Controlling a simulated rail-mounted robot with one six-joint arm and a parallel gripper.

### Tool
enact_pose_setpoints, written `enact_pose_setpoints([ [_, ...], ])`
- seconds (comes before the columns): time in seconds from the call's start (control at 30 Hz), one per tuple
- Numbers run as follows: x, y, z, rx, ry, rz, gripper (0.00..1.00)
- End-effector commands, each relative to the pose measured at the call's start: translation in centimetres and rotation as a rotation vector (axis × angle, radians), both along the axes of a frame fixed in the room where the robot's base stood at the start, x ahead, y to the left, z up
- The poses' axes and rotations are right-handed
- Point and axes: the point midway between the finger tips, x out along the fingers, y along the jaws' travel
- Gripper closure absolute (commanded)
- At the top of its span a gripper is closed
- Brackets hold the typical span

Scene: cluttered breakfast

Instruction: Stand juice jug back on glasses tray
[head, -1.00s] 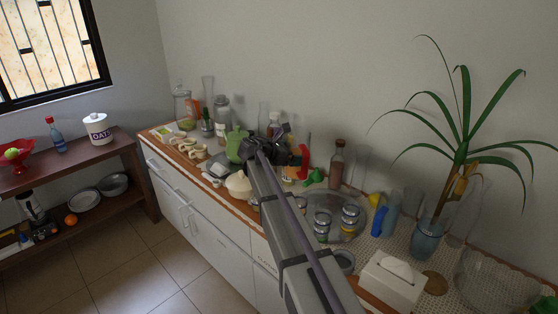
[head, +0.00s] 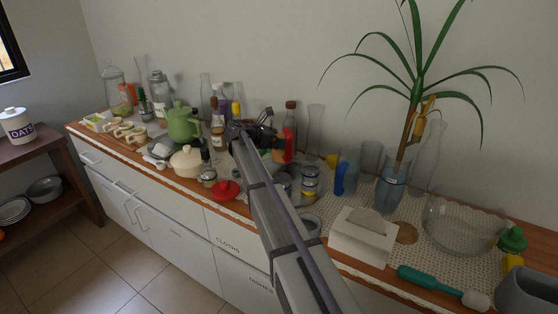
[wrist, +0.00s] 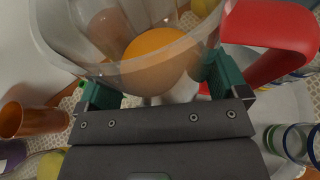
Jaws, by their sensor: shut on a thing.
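The juice jug (wrist: 120,68) is a clear vessel with a red handle (wrist: 272,38) and something orange showing through it. It fills the top of the wrist view. My gripper (wrist: 158,82) is shut on it, with a green-padded finger on either side. In the head view my gripper (head: 258,134) is over the counter, and the red handle (head: 288,150) shows just right of it. A grey tray (wrist: 285,105) lies below the jug at the right of the wrist view, bearing clear glasses (wrist: 298,142). My arm hides much of this area in the head view.
A green teapot (head: 183,124), cream pot (head: 187,161) and red lid (head: 226,190) lie left of my arm. Stacked tins (head: 310,180), a blue-handled jug (head: 346,177), tissue box (head: 362,237) and plant vase (head: 390,190) stand to the right. The counter is crowded.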

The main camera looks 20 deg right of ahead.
Motion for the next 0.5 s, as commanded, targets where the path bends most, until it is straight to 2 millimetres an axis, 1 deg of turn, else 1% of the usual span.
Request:
enact_pose_setpoints([
  [0.1, 0.0, 0.0, -0.2, -0.002, 0.0, 0.0, 0.91],
  [0.13, 0.0, 0.0, -0.6, -0.002, 0.0, 0.0, 0.91],
  [0.3, 0.0, 0.0, -3.8, -0.002, 0.0, 0.0, 0.91],
  [0.33, 0.0, 0.0, -4.1, -0.002, 0.0, 0.0, 0.91],
  [0.5, 0.0, 0.0, -3.6, -0.002, 0.0, 0.0, 0.91],
])
